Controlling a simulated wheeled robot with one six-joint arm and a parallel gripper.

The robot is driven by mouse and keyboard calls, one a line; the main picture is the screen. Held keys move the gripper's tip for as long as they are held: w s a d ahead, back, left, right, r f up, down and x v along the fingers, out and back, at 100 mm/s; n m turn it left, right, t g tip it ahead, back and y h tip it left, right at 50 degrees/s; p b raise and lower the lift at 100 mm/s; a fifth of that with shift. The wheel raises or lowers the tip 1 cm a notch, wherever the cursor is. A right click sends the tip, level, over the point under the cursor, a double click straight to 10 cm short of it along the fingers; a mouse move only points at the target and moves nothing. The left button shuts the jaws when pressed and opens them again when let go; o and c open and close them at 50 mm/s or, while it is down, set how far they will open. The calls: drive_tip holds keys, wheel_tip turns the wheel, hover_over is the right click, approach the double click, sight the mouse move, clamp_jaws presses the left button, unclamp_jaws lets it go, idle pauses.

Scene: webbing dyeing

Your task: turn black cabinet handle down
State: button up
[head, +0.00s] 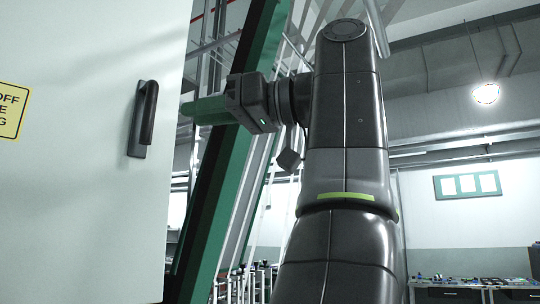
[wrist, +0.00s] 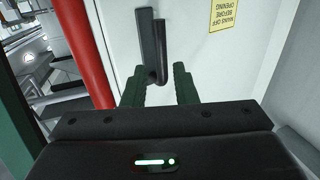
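The black cabinet handle (head: 148,113) is upright on the white cabinet door, near its right edge in the head view. It has a flat backing plate with a grip bar standing off it. My gripper (head: 190,108) is to the right of the handle in the head view, with its green fingers pointing at the door edge and a gap between. In the wrist view my gripper (wrist: 159,70) has its two green fingers spread apart and empty. The handle (wrist: 147,40) lies ahead of them, its near end showing between the fingertips. It does not look gripped.
A yellow warning sign (head: 10,110) is on the white door (head: 75,210), left of the handle; it also shows upside down in the wrist view (wrist: 224,14). A red post (wrist: 86,50) stands beside the door. A green slanted frame (head: 235,150) stands behind my gripper in the head view.

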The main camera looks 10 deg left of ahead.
sight(153, 121)
drive_tip(key=shift+s+d, duration=0.15)
drive_tip(key=shift+d, duration=1.4)
drive_tip(key=shift+a, duration=0.15)
drive_tip(key=a, duration=0.6)
drive_tip(key=shift+w+a, duration=0.2)
drive_tip(key=shift+w, duration=0.2)
drive_tip(key=shift+d, duration=0.15)
idle(0.6)
